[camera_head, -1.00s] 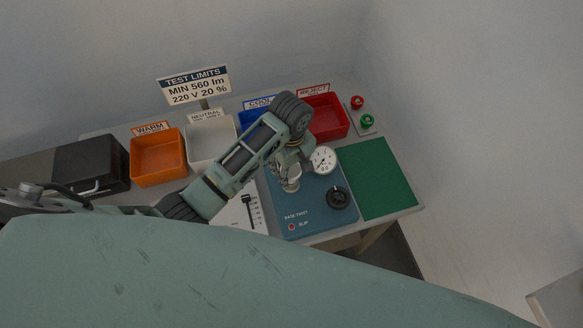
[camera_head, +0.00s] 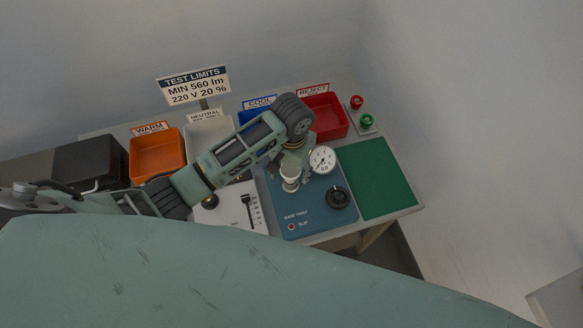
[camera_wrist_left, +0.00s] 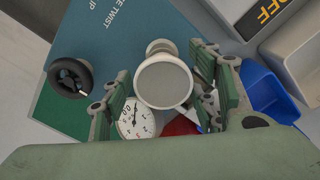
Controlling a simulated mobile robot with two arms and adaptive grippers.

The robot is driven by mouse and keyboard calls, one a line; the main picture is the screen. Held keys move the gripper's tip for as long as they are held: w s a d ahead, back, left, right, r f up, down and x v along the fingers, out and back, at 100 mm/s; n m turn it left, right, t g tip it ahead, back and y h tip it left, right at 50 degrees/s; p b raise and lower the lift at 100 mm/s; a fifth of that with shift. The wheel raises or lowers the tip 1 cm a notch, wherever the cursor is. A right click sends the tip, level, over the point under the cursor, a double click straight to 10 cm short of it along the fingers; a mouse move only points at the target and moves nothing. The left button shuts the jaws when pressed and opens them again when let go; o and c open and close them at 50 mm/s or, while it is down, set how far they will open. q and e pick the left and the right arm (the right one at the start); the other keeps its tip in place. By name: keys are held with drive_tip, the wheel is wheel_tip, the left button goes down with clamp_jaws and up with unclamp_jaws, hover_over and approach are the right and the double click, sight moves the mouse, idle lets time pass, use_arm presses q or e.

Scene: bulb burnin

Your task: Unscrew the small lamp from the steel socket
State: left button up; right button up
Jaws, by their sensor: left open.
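The small lamp (camera_head: 289,171) has a pale round dome and stands above the steel socket (camera_head: 290,186) on the blue test plate. In the left wrist view the dome (camera_wrist_left: 164,83) faces the camera, with a metal rim of the socket (camera_wrist_left: 160,46) showing just beyond it. My left gripper (camera_head: 296,165) is over the plate beside the lamp. In the wrist view its fingers (camera_wrist_left: 163,72) are apart, one on each side of the dome. A gap shows on the left; contact on the right cannot be told. My right gripper is out of view.
The blue plate (camera_head: 312,214) also carries a white dial gauge (camera_head: 322,159) and a black knob (camera_head: 338,197). A green mat (camera_head: 375,178) lies clear to the right. Orange (camera_head: 157,158), white, blue and red (camera_head: 329,116) bins stand behind, with a limits sign (camera_head: 193,85).

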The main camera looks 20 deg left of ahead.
use_arm(q)
drive_tip(key=m, duration=1)
drive_tip(key=shift+s+d+m, duration=0.15)
drive_tip(key=shift+m, duration=0.25)
